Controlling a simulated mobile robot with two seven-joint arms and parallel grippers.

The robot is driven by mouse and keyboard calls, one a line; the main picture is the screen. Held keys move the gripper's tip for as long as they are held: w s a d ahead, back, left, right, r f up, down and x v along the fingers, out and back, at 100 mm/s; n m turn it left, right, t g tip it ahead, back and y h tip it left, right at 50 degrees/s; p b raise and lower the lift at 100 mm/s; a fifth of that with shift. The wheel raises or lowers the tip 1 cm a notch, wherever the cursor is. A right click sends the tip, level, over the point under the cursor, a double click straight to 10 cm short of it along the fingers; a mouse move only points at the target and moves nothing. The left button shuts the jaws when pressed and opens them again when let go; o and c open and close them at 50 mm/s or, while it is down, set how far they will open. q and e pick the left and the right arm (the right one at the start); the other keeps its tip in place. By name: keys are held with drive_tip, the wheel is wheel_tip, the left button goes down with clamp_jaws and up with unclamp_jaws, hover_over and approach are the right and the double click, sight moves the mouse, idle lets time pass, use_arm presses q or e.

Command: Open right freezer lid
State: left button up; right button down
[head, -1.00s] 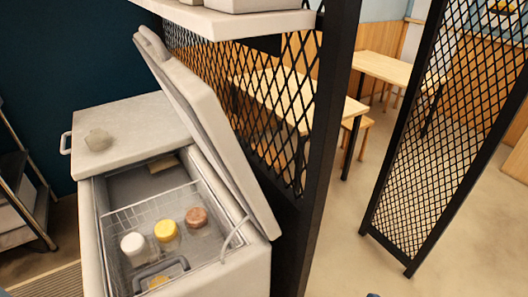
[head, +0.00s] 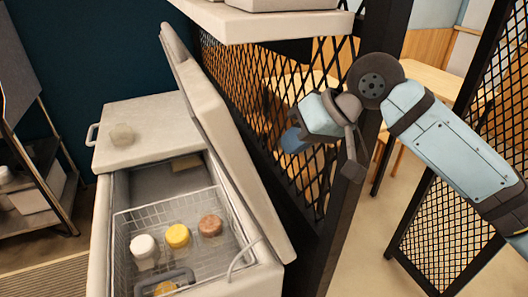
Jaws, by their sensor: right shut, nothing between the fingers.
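The white chest freezer (head: 101,240) stands at the left of the head view. Its right freezer lid (head: 240,150) is raised, tilted up and leaning back toward the black mesh partition. The compartment below is open, with a white wire basket (head: 215,257) inside. The basket holds jars with white, yellow and brown lids. The freezer's left lid (head: 150,115) is shut. My right gripper (head: 294,140) is shut and empty, to the right of the raised lid and apart from it in the picture. My left gripper is not in view.
A black mesh partition (head: 275,95) stands right behind the raised lid. A white shelf (head: 265,24) hangs above it. A dark rack (head: 40,215) stands at far left.

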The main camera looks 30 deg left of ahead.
wheel_tip(320, 180, up, 5)
drive_tip(key=h, duration=0.2)
drive_tip(key=p+x, duration=0.1)
drive_tip(key=x, duration=0.9)
drive_tip(key=shift+a+p, duration=0.2)
drive_tip(key=shift+p, duration=0.15)
drive_tip(key=s+a+f, duration=0.3)
drive_tip(key=s+a, duration=0.4)
drive_tip(key=s, duration=0.1)
drive_tip(key=shift+p, duration=0.45)
